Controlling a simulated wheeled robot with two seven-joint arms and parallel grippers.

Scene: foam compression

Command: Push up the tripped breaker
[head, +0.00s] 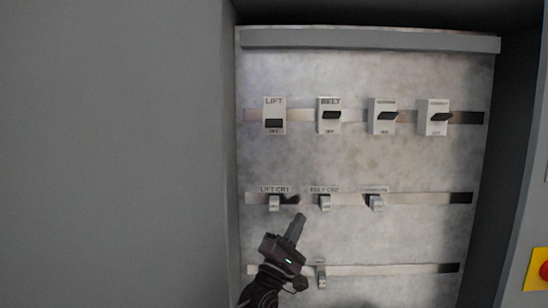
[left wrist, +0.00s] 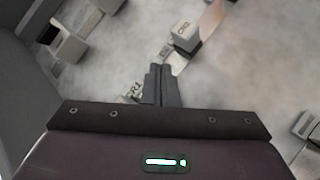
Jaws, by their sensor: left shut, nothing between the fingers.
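The top row holds several white breakers. The LIFT breaker (head: 274,108) at the left has its dark lever low on its face. The BELT breaker (head: 329,104) and the two to its right have dark levers sitting higher and sticking out. My left gripper (head: 299,218) is shut and empty, below the top row and just under the middle row, between the LIFT CR1 and BELT CR2 units. In the left wrist view its closed fingers (left wrist: 161,72) stand before the panel, beside a partly hidden CR1 label. I cannot tell whether they touch the panel. The right gripper is out of view.
Smaller units sit on the middle rail: LIFT CR1 (head: 274,204), BELT CR2 (head: 325,203) and a third (head: 376,203). One small unit (head: 321,281) is on the bottom rail. Grey cabinet walls flank the panel. A red button (head: 544,270) on yellow is at far right.

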